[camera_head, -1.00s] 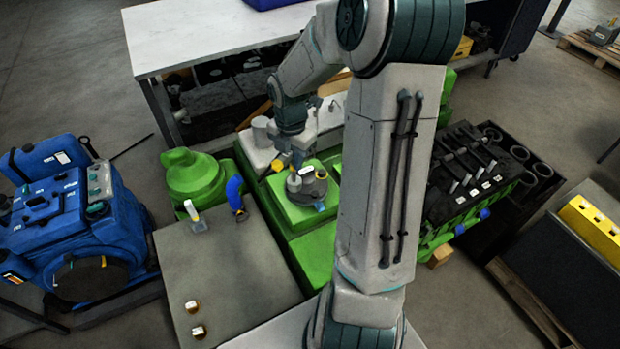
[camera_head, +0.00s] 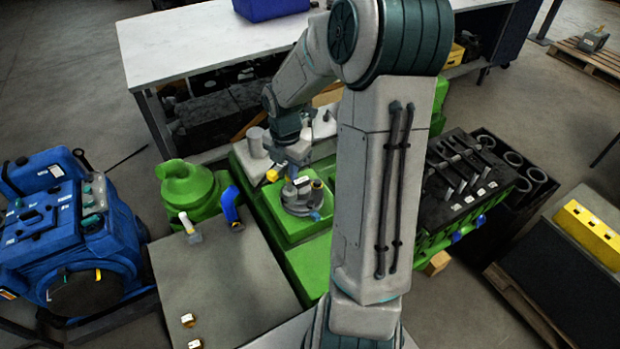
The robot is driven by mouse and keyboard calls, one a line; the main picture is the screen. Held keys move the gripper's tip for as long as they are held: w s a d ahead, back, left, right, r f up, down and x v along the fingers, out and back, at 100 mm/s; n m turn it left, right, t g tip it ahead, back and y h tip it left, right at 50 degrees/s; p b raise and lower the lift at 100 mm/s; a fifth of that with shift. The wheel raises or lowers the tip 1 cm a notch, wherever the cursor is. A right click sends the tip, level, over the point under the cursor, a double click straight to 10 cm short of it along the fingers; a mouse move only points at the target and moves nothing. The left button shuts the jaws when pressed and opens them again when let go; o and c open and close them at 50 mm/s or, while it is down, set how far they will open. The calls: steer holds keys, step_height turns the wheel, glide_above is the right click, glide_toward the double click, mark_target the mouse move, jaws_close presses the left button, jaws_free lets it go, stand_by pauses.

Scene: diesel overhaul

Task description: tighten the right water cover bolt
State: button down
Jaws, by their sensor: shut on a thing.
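The water cover (camera_head: 297,208) is a round grey part on top of a green block (camera_head: 274,212). A small part with a white label (camera_head: 302,181) and a brownish-yellow piece (camera_head: 317,184) stand on it. A blue piece (camera_head: 316,215) shows at its front edge. My gripper (camera_head: 291,171) points down at the cover's back left side. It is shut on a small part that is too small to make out. A yellow piece (camera_head: 272,175) shows just left of the gripper. I cannot tell the right bolt apart from the other small parts.
A grey tabletop (camera_head: 225,275) in front bears a small white-and-yellow item (camera_head: 190,228), a blue piece (camera_head: 231,205) and two brass pieces. A green housing (camera_head: 188,187) stands left of the block, a black-topped engine (camera_head: 465,175) right. A white bench (camera_head: 200,40) stands behind.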

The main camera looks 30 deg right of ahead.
steer(key=shift+w+d+f+m+b, duration=0.2)
steer(key=shift+w+d+m+b, duration=0.3)
steer(key=shift+m, duration=0.3)
steer(key=w+d+r+m+b, duration=0.1)
steer(key=w+d+m+b, duration=0.2)
steer(key=d+m, duration=0.45)
steer(key=w+d+m+b, duration=0.3)
steer(key=d+m, duration=0.1)
steer(key=m, duration=0.7)
step_height(320, 180, down, 7)
steer(key=n+p, duration=0.6)
steer(key=n, duration=2.7)
